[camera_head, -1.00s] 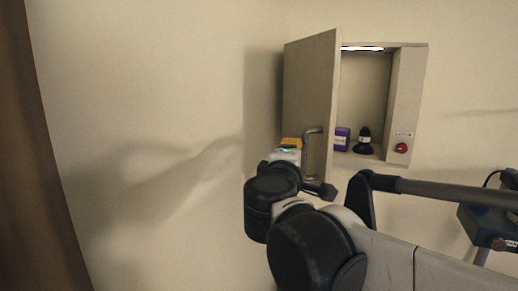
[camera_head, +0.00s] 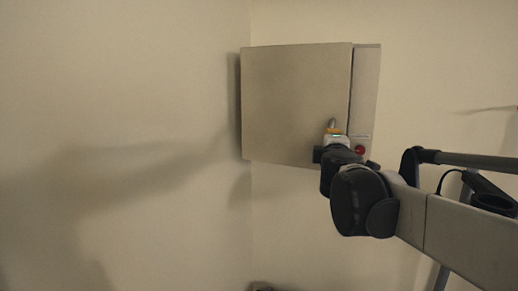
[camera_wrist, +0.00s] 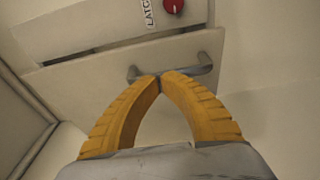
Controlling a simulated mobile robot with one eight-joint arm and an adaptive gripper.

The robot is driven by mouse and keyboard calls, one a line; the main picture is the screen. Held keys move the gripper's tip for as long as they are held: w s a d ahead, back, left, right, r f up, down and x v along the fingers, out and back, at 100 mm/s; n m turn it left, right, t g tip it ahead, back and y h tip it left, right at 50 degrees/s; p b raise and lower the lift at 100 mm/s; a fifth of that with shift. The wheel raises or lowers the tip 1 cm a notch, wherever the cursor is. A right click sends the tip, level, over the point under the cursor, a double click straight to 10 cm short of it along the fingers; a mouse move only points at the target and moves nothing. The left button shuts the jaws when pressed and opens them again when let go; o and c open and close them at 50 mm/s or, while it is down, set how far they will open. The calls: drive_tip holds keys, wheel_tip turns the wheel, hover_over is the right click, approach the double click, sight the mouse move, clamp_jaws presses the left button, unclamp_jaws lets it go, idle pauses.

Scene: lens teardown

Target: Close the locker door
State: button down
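The locker door (camera_head: 295,100) is a flat beige panel that covers the locker opening in the head view. A thin dark line runs between its right edge and the locker frame (camera_head: 366,95); I cannot tell if it is fully latched. The grey door handle (camera_wrist: 200,68) shows in the wrist view as a bent bar. My gripper (camera_wrist: 160,80) has yellow ribbed fingers whose tips meet at the handle, overlapping it in the picture; contact is unclear. In the head view my gripper (camera_head: 333,130) is at the door's lower right. The locker's inside is hidden.
A red latch button (camera_head: 360,150) sits on the frame just right of the door; it also shows in the wrist view (camera_wrist: 173,5) beside a label (camera_wrist: 149,14). A bare wall lies left of the locker.

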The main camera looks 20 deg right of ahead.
drive_tip(key=shift+w+d, duration=1)
drive_tip(key=shift+d, duration=0.25)
drive_tip(key=shift+s, duration=0.1)
